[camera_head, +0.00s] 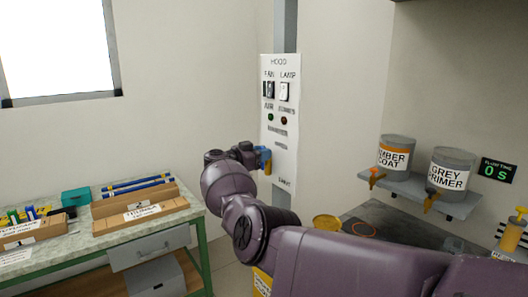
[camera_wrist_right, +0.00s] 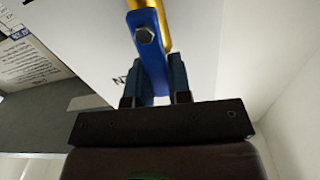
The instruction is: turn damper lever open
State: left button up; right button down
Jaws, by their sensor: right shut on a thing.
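The white hood panel (camera_head: 281,160) is fixed to a grey post. The damper lever (camera_head: 263,156) shows blue and yellow at the panel's left edge, partly hidden by my right gripper. In the right wrist view the lever (camera_wrist_right: 150,55) is a blue bar with a hex bolt and a yellow part above it. My right gripper (camera_head: 256,156) reaches it from the left, and in the wrist view its two fingers (camera_wrist_right: 157,85) are shut on the blue bar, one on each side. The lever's exact angle against the panel marks is hard to tell. My left gripper is not in view.
At the right, two paint cans (camera_head: 449,171) stand on a shelf (camera_head: 405,189) with taps below.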

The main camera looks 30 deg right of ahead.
jog(key=shift+w+n, duration=0.2)
jog(key=shift+n, duration=0.3)
jog(key=c, duration=1)
grip_release()
jog(key=shift+c, duration=0.2)
jog(key=shift+a, duration=0.15)
